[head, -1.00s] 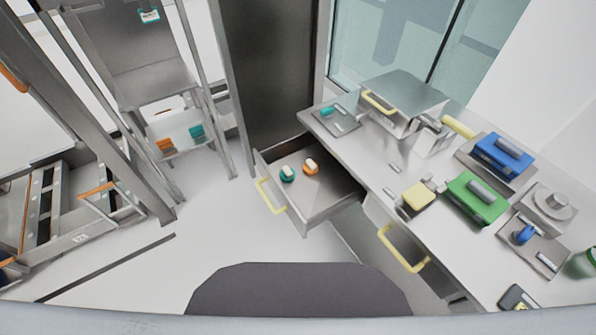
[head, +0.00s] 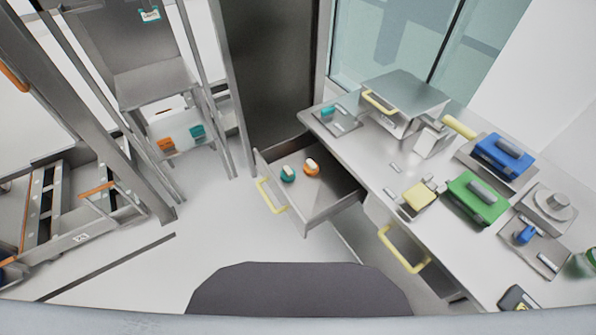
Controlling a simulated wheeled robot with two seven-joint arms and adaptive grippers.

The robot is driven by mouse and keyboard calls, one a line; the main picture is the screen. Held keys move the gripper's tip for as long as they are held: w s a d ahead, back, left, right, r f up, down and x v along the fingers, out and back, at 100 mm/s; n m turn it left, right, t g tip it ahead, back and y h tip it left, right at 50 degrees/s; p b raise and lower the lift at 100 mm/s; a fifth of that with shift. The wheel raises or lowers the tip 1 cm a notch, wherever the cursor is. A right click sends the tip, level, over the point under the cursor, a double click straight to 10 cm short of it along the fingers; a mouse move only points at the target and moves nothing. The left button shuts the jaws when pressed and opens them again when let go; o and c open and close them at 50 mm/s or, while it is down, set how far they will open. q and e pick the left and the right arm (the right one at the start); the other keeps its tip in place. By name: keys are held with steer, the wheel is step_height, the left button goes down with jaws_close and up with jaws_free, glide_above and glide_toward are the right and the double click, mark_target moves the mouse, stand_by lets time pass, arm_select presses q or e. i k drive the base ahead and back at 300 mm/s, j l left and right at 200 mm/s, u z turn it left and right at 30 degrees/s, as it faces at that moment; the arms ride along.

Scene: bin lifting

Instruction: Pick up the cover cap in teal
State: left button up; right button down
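A small teal cap with a white top (head: 288,174) sits in the open drawer (head: 325,206) under the counter. An orange cap with a white top (head: 311,168) sits just to its right in the same drawer, close beside it. The drawer has a yellow handle (head: 271,196) on its front. Neither of my grippers shows in the head view.
The counter (head: 365,165) holds a blue case (head: 502,154), a green case (head: 477,197), a yellow block (head: 419,197) and a raised metal box (head: 405,95). A second yellow handle (head: 403,250) juts out below the counter. Open floor (head: 210,225) lies left of the drawer.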

mark_target(288, 174)
steer(key=k+l+z, duration=0.15)
steer(key=z, duration=0.25)
steer(key=k+l+z, duration=0.25)
steer(key=z, duration=0.15)
steer(key=k+l+z, duration=0.35)
steer(key=i+j, duration=0.05)
steer(key=i, duration=0.05)
